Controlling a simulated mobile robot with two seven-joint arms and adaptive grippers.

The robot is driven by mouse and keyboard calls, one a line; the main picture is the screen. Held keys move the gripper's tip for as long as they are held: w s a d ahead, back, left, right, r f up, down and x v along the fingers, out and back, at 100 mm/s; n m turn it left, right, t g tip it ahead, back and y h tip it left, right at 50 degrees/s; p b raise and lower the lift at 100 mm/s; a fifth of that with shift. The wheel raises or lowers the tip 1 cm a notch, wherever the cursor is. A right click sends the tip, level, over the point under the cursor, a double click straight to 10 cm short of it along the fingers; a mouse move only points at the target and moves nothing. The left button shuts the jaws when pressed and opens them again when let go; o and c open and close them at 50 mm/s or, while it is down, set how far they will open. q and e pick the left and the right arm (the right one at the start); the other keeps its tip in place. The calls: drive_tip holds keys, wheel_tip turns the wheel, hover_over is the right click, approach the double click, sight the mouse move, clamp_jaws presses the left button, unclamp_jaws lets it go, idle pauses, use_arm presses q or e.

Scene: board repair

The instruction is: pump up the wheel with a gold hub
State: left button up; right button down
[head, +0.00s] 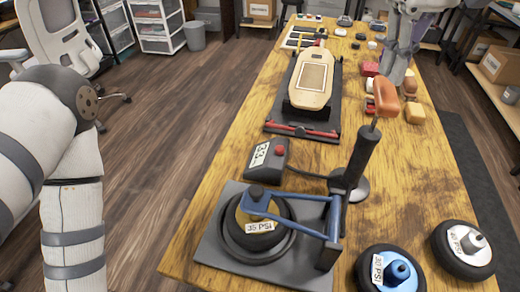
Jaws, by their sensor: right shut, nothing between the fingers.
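The wheel with a gold hub (243,217) lies flat in a blue-armed pump stand (325,226) on a grey plate (213,250). Its black tyre bears a tag that reads 35 PSI. The stand's black upright lever (360,155) has a thin rod and an orange-brown grip (386,98) on top. A grey gauge (268,158) with a red button sits behind; its display seems to read 33. My right gripper (393,80) hangs fingers down beyond the grip, shut and empty, apparently not holding it. My left arm is at the left; its gripper is out of view.
A blue-hubbed wheel (390,270) tagged 30 PSI and a silver-hubbed wheel (464,250) lie at the near right. A wooden board (310,80) rests on a dark stand mid-table.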

idle(0.3)
drive_tip(key=shift+f, duration=4.1)
wheel_tip(320, 180, up, 8)
drive_tip(key=shift+r, duration=0.1)
